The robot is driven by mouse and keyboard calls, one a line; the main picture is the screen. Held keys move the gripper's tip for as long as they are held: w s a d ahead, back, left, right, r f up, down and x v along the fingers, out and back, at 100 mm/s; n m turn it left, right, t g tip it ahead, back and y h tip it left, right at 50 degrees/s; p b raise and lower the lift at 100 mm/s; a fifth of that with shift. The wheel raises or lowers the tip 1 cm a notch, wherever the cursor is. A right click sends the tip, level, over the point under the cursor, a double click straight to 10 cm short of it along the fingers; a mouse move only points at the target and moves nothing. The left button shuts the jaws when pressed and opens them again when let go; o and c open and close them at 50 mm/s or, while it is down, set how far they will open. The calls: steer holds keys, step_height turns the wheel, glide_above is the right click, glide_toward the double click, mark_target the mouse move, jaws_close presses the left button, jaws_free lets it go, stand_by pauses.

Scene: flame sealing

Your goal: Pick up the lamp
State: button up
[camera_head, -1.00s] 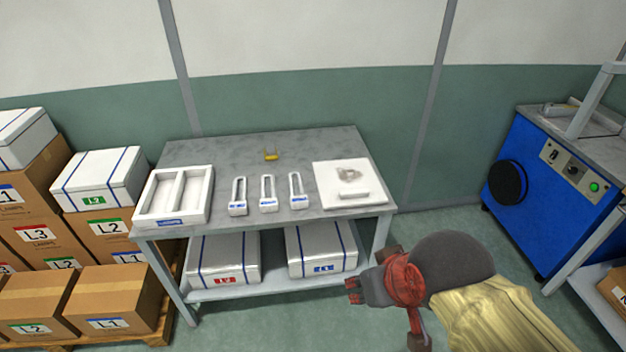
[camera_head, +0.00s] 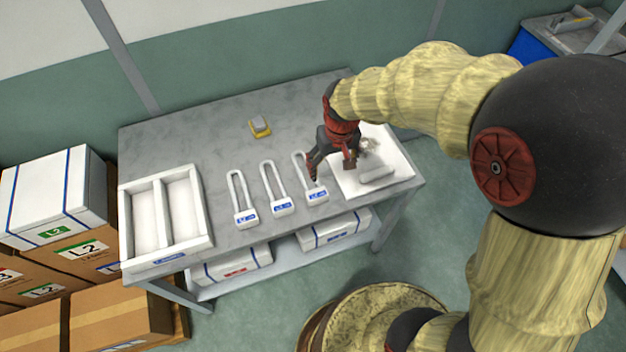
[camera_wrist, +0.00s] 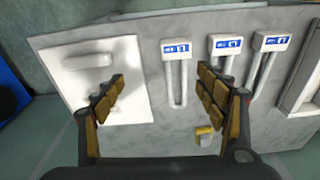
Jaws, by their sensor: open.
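Three U-shaped glass lamps with white bases and blue labels lie in a row on the grey table: a left lamp (camera_head: 244,219), a middle lamp (camera_head: 281,207) and a right lamp (camera_head: 317,194). My gripper (camera_head: 331,168) is open and empty, pointing down over the table by the right lamp and partly covering it. In the wrist view, my gripper (camera_wrist: 160,80) has its fingers spread wide. I see no contact; the height gap is hard to judge.
A white two-slot tray (camera_head: 128,208) stands at the table's left end. A white board (camera_head: 402,177) with a block lies at its right end, partly under my arm. A small yellow object (camera_head: 260,127) sits at the back. Boxes (camera_head: 60,195) are stacked at left.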

steer(key=g, duration=0.1)
glide_toward(316, 192)
steer(key=shift+n, duration=0.4)
steer(key=f, duration=0.5)
steer(key=shift+s+d+f+p, duration=0.1)
steer(key=shift+s+d+p, duration=0.05)
steer(key=shift+d+p, duration=0.15)
steer(key=shift+a+f+b, duration=0.15)
steer(key=shift+f+b, duration=0.25)
steer(key=shift+f, duration=0.95)
steer(key=shift+a+f+b, duration=0.15)
steer(key=shift+f+b, duration=0.2)
steer(key=shift+f, duration=1)
steer(key=shift+c, duration=0.9)
steer(key=shift+r, duration=0.1)
steer(key=c, duration=1.1)
steer(key=shift+r, duration=0.1)
steer(key=shift+c, duration=0.4)
